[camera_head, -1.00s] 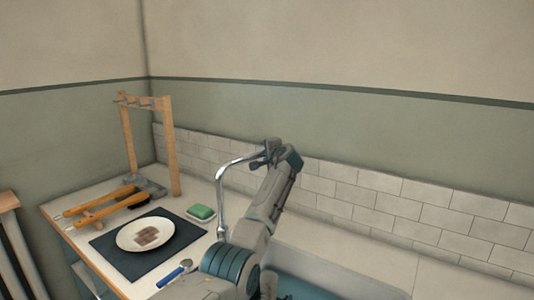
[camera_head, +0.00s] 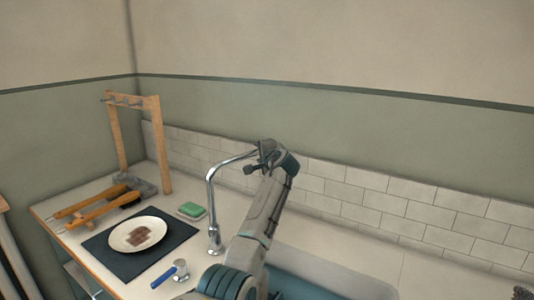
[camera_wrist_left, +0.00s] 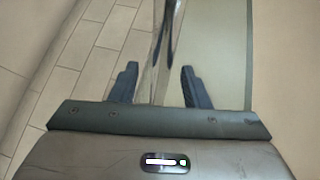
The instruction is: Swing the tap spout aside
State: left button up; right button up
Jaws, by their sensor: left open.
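The chrome tap spout (camera_head: 211,200) rises from the counter, bends over and reaches right toward the sink. My left gripper (camera_head: 258,160) is at the far end of the spout, high above the counter. In the left wrist view the shiny spout (camera_wrist_left: 166,45) runs between the two dark, spread fingers of my left gripper (camera_wrist_left: 160,72), with a gap to the finger on the right. Whether the left finger touches it is unclear. My left forearm hides part of the sink. My right gripper is not in view.
A blue-grey sink (camera_head: 318,278) lies right of my arm. On the counter left of the tap are a dark mat (camera_head: 105,250), a plate (camera_head: 120,236) with brown stuff, a green sponge (camera_head: 191,209), a blue-handled tool (camera_head: 163,278) and a wooden rack (camera_head: 160,150). A tiled wall stands behind.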

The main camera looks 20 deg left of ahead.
pick_arm(q)
jog(key=p+v, duration=0.3)
jog(key=v, duration=0.3)
jog(key=shift+s+d+p, duration=0.15)
jog(key=shift+s+p, duration=0.05)
jog(key=shift+p, duration=0.1)
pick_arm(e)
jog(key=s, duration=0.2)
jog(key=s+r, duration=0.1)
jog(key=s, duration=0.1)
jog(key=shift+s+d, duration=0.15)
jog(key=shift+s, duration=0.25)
